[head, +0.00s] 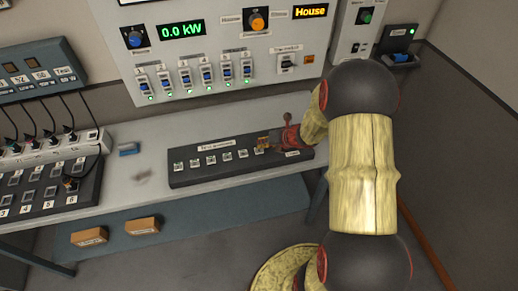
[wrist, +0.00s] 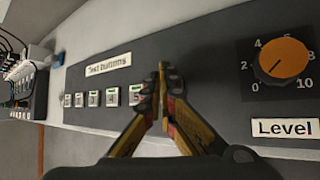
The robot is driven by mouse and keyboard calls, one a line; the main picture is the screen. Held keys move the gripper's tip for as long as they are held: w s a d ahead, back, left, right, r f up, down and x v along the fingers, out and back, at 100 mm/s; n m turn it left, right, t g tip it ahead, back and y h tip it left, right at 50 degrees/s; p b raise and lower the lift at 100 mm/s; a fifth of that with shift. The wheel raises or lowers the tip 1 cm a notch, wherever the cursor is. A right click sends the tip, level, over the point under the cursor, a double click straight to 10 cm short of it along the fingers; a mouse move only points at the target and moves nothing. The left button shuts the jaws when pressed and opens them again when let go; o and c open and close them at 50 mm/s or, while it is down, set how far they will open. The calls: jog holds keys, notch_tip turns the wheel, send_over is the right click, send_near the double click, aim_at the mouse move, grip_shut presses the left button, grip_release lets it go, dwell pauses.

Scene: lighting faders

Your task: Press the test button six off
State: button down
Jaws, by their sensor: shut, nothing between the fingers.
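The dark test button panel (head: 215,176) lies on the grey bench, with a row of small pale square buttons. In the wrist view the panel carries a "Test buttons" label (wrist: 108,65), and the button row runs along its left part. The button marked 5 (wrist: 136,95) is just left of the fingers. Button six is hidden in the wrist view, behind my fingers, so its state cannot be told. My gripper (wrist: 163,68) is shut and empty, its fingertips together over the row just right of button 5. In the head view my gripper (head: 264,143) is at the row's right end.
An orange Level knob (wrist: 283,60) sits right of the fingers on the same panel. A wall panel with faders (head: 205,78) stands behind the bench. Another button box (head: 45,195) and a power strip with cables (head: 45,148) are at the left. A blue block (head: 129,149) lies on the bench.

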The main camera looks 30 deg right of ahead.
notch_tip(320, 180, up, 6)
jog(key=p, duration=0.5)
dwell(0.4)
dwell(0.4)
